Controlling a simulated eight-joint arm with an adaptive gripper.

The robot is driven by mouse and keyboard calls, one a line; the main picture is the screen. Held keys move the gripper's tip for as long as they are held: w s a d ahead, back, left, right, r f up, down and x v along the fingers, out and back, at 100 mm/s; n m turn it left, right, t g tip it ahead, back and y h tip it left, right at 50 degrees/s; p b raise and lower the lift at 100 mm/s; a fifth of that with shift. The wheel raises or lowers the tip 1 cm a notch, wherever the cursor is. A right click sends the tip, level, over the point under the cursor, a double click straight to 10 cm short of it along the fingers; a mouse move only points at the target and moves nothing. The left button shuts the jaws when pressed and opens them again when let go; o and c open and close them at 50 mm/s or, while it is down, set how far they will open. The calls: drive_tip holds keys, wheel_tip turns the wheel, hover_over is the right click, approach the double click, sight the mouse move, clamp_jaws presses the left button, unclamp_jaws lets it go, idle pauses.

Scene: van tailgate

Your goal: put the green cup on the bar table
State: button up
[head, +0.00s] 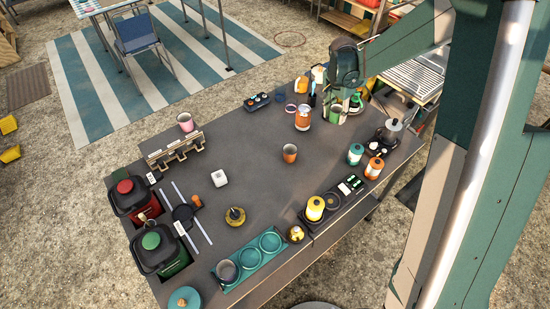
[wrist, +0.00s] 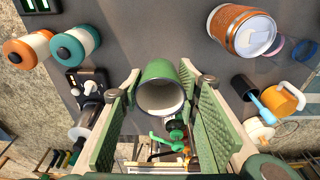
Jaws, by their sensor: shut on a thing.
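The green cup (wrist: 160,92) is between the two finger pads of my gripper (wrist: 158,112) in the wrist view, its open mouth towards the camera. My gripper is shut on it. In the head view my gripper (head: 345,98) is at the far right part of the dark worktable (head: 258,135), with the green cup (head: 336,116) at its fingertips. I cannot tell whether the cup touches the surface. No thing is clearly marked as the bar table; a light-topped table (head: 103,5) shows at the top left, cut by the frame edge.
An orange cup (head: 290,153) stands mid-table and a pink cup (head: 186,122) on a small rack. A blue chair (head: 138,35) stands beside the light-topped table.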

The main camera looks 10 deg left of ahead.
hover_over(331, 136)
drive_tip(key=shift+s+a+f, duration=0.1)
drive_tip(key=shift+s+f, duration=0.1)
drive_tip(key=shift+f, duration=1.35)
drive_tip(key=shift+s+a+f, duration=0.1)
drive_tip(key=shift+s+f, duration=0.05)
drive_tip(key=shift+f, duration=1.4)
drive_tip(key=shift+f, duration=0.1)
drive_tip(key=shift+f+b, duration=0.4)
drive_tip(key=shift+f, duration=1.4)
drive_tip(key=shift+f, duration=0.2)
drive_tip(key=o, duration=0.9)
drive_tip(key=shift+r, duration=0.2)
drive_tip(key=shift+s+a+r+p, duration=0.15)
drive_tip(key=shift+s+a+r, duration=0.05)
drive_tip(key=shift+r, duration=1.8)
drive_tip(key=shift+s+a+r+p, duration=0.15)
drive_tip(key=shift+s+a+r, duration=0.1)
drive_tip(key=shift+r, duration=1.7)
drive_tip(key=shift+s+a+r+p, duration=0.15)
drive_tip(key=shift+s+r, duration=0.05)
drive_tip(key=shift+r, duration=1.8)
